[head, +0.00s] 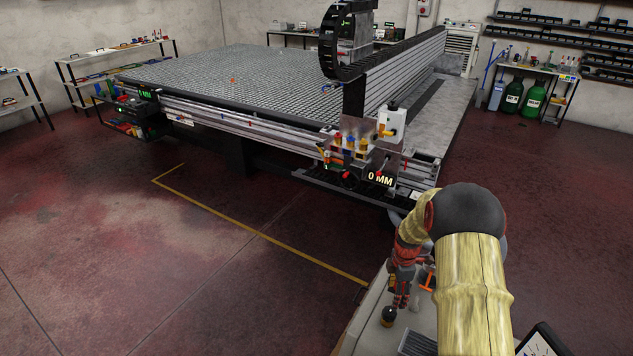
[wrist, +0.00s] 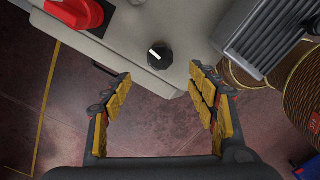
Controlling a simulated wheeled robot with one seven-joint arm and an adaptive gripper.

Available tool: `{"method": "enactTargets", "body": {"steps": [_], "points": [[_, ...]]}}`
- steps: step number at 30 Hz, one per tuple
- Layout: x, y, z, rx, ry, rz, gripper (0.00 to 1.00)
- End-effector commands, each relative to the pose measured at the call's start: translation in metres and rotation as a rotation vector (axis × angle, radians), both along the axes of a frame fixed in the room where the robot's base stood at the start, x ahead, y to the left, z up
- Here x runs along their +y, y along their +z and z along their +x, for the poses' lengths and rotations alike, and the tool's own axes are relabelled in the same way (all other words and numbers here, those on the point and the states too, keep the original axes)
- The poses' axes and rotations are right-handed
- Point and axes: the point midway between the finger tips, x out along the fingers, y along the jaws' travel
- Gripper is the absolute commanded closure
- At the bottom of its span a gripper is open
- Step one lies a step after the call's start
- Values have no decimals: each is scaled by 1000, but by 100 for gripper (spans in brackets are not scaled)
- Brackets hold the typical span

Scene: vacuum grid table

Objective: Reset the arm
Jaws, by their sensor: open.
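My arm is bent at the lower right of the head view. My gripper (wrist: 162,98) is open in the wrist view, with its two yellow-padded fingers apart and nothing between them. A black knob with a white mark (wrist: 160,55) lies just beyond the fingertips in the wrist view, on that grey surface. A red handle (wrist: 75,14) is at the upper left there.
A large vacuum grid table (head: 250,75) fills the back, with a black cable-chain gantry (head: 345,50) and a control block (head: 360,150) at its near corner. A yellow line (head: 260,234) marks the floor. Shelves (head: 115,58) stand at left, green bottles (head: 513,97) at right. The left foreground floor is clear.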

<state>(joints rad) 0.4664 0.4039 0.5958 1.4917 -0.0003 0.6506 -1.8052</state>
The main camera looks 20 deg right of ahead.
Motion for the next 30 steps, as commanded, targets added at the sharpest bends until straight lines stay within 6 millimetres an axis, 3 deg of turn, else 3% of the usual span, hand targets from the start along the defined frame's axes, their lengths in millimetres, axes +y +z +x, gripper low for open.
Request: {"method": "enactTargets", "body": {"steps": [4,8,12,14,17,21,30], "points": [[0,0,0,0,-43,0,42],[2,0,-3,13,-207,5,42],[19,-10,-37,95,-486,21,42],[26,-5,-52,124,-611,19,42],[40,21,-72,147,-811,7,42],[69,77,-94,140,-1063,-16,42],[131,182,-140,44,-1388,-18,42]]}}
